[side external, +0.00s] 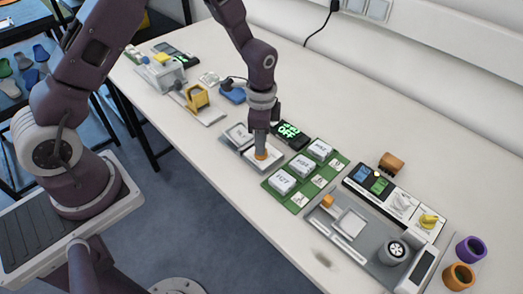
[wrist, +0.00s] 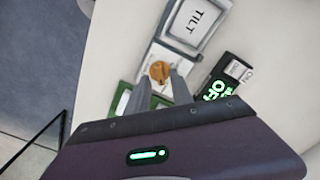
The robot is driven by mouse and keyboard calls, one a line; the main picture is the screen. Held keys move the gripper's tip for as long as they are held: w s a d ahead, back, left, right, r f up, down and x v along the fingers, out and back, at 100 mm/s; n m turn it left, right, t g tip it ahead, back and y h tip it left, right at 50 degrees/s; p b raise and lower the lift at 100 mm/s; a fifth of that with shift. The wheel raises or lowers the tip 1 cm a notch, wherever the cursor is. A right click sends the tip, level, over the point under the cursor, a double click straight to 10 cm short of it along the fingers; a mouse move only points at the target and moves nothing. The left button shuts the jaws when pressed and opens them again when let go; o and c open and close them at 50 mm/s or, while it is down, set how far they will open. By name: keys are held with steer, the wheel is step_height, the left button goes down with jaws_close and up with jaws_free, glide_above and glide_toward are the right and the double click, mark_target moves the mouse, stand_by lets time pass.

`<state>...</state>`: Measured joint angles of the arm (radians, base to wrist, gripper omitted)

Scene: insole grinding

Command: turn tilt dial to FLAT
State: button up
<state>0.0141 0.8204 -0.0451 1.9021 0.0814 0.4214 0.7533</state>
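The tilt dial is a small round orange-gold knob (wrist: 159,71) on a white plate, beside a grey-framed panel marked TILT (wrist: 193,20) in the wrist view. In the side view the knob (side external: 261,154) shows just under my gripper (side external: 261,147), which points straight down over it. In the wrist view my gripper's two grey fingers (wrist: 161,82) are spread apart, with the knob near and between their tips. I cannot tell whether they touch it. The dial's setting is not readable; no FLAT mark is legible.
A black box with a green lit display (side external: 291,133), which seems to read OFF, stands close beside the dial. A green board with white labelled blocks (side external: 283,181) lies to the right. A yellow device (side external: 197,97) is on the left. The table's back is clear.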

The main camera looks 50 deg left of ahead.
steer(key=shift+f, duration=1.15)
steer(key=shift+r, duration=0.1)
steer(key=shift+c, duration=0.2)
